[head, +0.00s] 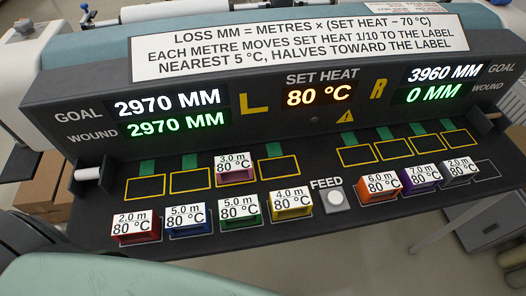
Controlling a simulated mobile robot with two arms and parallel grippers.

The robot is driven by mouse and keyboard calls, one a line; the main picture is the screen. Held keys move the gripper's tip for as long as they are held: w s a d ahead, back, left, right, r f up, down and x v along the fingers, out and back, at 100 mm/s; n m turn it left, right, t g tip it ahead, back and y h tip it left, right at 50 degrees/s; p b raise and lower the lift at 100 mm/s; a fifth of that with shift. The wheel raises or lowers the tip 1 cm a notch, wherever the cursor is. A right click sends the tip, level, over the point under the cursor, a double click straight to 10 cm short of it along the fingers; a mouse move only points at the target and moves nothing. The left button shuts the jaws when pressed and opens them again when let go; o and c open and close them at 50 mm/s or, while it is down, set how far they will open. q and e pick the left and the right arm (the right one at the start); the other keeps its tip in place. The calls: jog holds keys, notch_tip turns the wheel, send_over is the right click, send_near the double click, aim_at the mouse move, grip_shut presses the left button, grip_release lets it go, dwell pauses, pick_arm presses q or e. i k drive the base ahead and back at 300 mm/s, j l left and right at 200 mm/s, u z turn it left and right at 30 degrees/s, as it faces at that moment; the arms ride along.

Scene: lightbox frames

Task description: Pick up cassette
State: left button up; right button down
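Several cassettes with white labels reading 80 °C lie on the dark console (300,240). In the left front row are a red 2.0 m (136,238), blue 5.0 m (187,227), green 5.0 m (239,218) and yellow 4.0 m cassette (292,210). A pink 3.0 m cassette (236,176) sits in the third yellow-outlined left slot. At right are an orange 6.0 m (383,194), purple 7.0 m (423,183) and grey 2.0 m cassette (459,175). Neither gripper is in view.
The FEED button (335,197) stands between the rows. The other left slots and all right slots (357,156) are empty. The display panel (270,100) reads set heat 80 °C, left goal 2970 and wound 2970, right goal 3960 and wound 0. A formula sign (300,42) stands above.

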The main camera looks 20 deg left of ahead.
aim_at(229, 169)
jog(key=k+j+z, duration=1.05)
jog(key=k+z, duration=0.25)
